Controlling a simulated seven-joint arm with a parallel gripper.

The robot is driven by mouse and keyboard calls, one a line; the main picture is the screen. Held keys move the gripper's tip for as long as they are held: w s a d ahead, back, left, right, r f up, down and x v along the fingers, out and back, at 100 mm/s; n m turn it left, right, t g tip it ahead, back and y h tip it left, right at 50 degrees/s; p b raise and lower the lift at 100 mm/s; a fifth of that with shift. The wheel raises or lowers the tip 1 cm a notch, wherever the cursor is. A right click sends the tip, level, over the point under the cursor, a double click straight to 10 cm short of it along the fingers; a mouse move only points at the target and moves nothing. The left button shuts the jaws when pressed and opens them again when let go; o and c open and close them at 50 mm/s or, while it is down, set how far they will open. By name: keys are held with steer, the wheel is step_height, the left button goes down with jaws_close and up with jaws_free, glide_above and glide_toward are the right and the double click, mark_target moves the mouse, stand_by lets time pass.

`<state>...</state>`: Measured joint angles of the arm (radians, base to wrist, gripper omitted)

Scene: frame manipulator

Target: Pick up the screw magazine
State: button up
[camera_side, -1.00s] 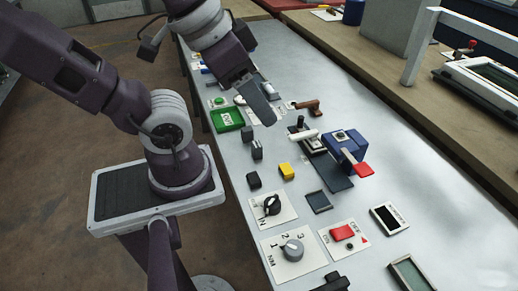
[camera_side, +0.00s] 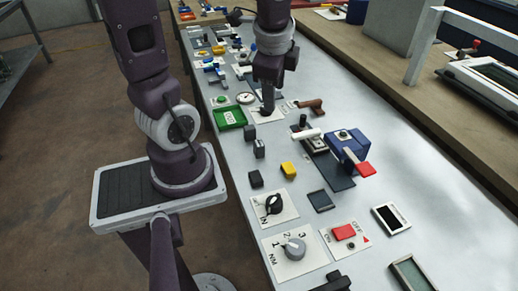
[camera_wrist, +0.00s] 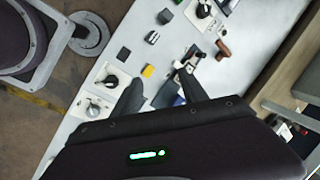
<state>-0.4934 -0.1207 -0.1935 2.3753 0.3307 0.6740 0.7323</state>
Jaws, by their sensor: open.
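I cannot tell for sure which object is the screw magazine. Candidates are small blocks: a yellow block (camera_side: 288,170), a dark block (camera_side: 255,179), a grey-black block (camera_side: 259,149) and another dark block (camera_side: 249,132). The wrist view also shows the yellow block (camera_wrist: 148,71), the grey-black block (camera_wrist: 152,37) and a dark block (camera_wrist: 124,53).
A green tray (camera_side: 229,117) is left of my gripper. A brown-handled tool (camera_side: 313,104) is to the right. A blue device (camera_side: 346,147) with a red lever (camera_side: 364,169) stands nearer. Dial panels (camera_side: 291,262) are at the front.

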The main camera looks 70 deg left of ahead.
steer(key=a+f+m+g+h, duration=0.1)
steer(key=a+f+m+g, duration=0.1)
steer(key=a+f+m, duration=0.55)
steer(key=m+h, duration=0.2)
steer(key=m, duration=0.1)
glide_above(259, 143)
steer(key=f, duration=0.7)
steer(key=a+f, duration=0.1)
steer(key=f, duration=0.3)
steer(key=shift+f, duration=0.1)
steer(key=f, duration=0.2)
steer(key=d+f, duration=0.1)
steer(key=f, duration=0.2)
steer(key=shift+f, duration=0.35)
jaws_close()
